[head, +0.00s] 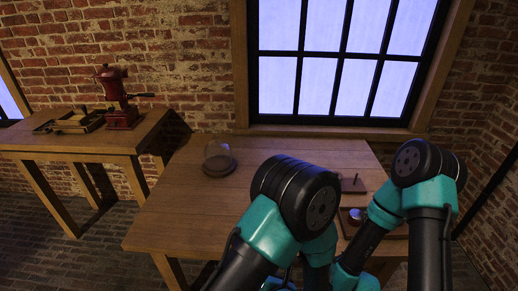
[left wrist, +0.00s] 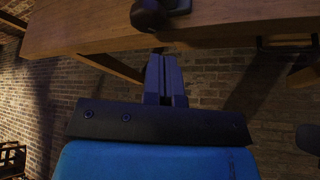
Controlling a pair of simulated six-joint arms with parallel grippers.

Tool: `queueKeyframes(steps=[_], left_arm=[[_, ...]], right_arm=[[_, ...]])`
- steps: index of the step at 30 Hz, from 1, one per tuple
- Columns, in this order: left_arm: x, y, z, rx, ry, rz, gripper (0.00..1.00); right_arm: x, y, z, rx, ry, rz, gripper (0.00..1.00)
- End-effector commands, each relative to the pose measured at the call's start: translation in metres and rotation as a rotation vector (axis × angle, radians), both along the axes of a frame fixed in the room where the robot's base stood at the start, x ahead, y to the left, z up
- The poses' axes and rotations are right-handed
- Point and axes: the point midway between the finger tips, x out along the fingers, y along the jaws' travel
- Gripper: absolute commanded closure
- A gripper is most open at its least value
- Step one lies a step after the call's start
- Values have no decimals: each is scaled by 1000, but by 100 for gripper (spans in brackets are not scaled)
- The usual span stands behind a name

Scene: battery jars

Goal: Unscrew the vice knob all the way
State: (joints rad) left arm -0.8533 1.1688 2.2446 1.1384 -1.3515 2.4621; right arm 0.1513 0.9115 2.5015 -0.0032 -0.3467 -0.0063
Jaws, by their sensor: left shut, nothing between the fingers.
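In the left wrist view my left gripper (left wrist: 166,62) is shut and empty, its two blue fingers side by side and pointing up toward a wooden table edge. Just beyond and above the fingertips, a dark rounded part (left wrist: 149,14) sits at that edge; it may be the vice knob, but it is cut off by the top of the picture. The fingertips look apart from it. In the head view no vice knob can be made out, and my arms hide the front of the table and both grippers.
The wooden table (head: 165,205) carries a glass dome on a dark base (head: 219,160), a small board with a peg (head: 352,184) and a round metal-topped item (head: 355,216). A side table (head: 105,143) at left holds a red grinder (head: 119,98). The table's left part is clear.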

Motion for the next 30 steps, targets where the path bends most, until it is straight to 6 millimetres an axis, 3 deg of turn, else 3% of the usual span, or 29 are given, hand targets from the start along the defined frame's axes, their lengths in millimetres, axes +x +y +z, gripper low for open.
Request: queueKeyframes(steps=[11, 30], left_arm=[[5, 0, -1, 1, 3, 1, 100], [65, -2, -1, 2, 3, 1, 100]], right_arm=[[0, 0, 0, 0, 0, -2, 100], [0, 0, 0, 0, -1, -4, 100]])
